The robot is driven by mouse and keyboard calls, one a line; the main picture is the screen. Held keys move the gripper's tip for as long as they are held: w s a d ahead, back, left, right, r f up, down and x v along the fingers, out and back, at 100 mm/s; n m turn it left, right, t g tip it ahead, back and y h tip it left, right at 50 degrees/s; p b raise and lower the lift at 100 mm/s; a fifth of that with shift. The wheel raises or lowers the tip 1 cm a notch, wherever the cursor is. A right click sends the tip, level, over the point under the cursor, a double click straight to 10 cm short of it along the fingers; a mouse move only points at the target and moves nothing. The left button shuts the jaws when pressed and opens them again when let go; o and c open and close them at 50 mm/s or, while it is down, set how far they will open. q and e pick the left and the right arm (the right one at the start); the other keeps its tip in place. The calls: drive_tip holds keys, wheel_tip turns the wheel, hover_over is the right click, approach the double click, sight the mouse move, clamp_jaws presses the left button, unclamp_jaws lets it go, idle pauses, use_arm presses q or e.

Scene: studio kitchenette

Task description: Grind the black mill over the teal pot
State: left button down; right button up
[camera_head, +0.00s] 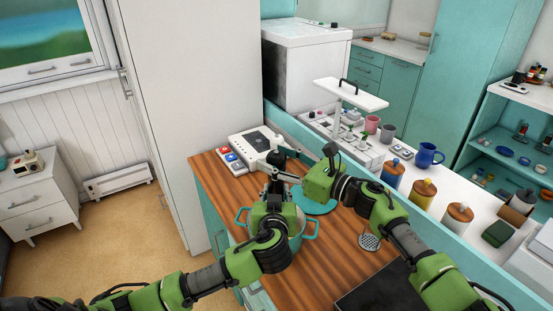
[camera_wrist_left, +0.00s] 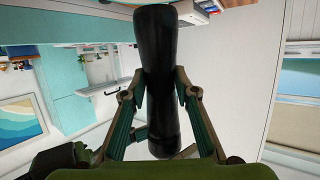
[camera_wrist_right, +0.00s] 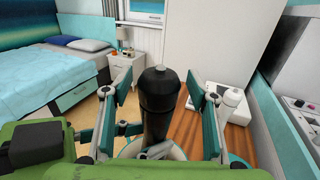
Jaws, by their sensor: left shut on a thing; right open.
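The black mill (camera_wrist_left: 157,75) is upright between the fingers of my left gripper (camera_wrist_left: 160,98), which is shut on its body. In the head view the left gripper (camera_head: 275,183) is over the teal pot (camera_head: 308,229) on the wooden counter and hides much of it. In the right wrist view the mill's dark top (camera_wrist_right: 159,90) stands between the spread fingers of my right gripper (camera_wrist_right: 158,92). That gripper is open, with visible gaps on both sides of the mill. The pot's inside is mostly hidden.
A flat teal round piece (camera_head: 322,206) lies behind the pot. A white appliance (camera_head: 258,141) stands at the counter's far end. A metal strainer-like disc (camera_head: 369,241) and a dark panel (camera_head: 383,291) are to the right. Lidded jars (camera_head: 424,192) and a blue mug (camera_head: 427,156) line the raised ledge.

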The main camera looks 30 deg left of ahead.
drive_tip(key=shift+a, duration=0.1)
drive_tip(key=c, duration=1.1)
drive_tip(key=shift+f, duration=0.1)
drive_tip(key=shift+m+t, duration=0.3)
drive_tip(key=shift+t, duration=0.2)
drive_tip(key=shift+m+t, duration=0.3)
drive_tip(key=shift+t, duration=0.1)
drive_tip(key=shift+t+h, duration=0.3)
drive_tip(key=o, duration=1.1)
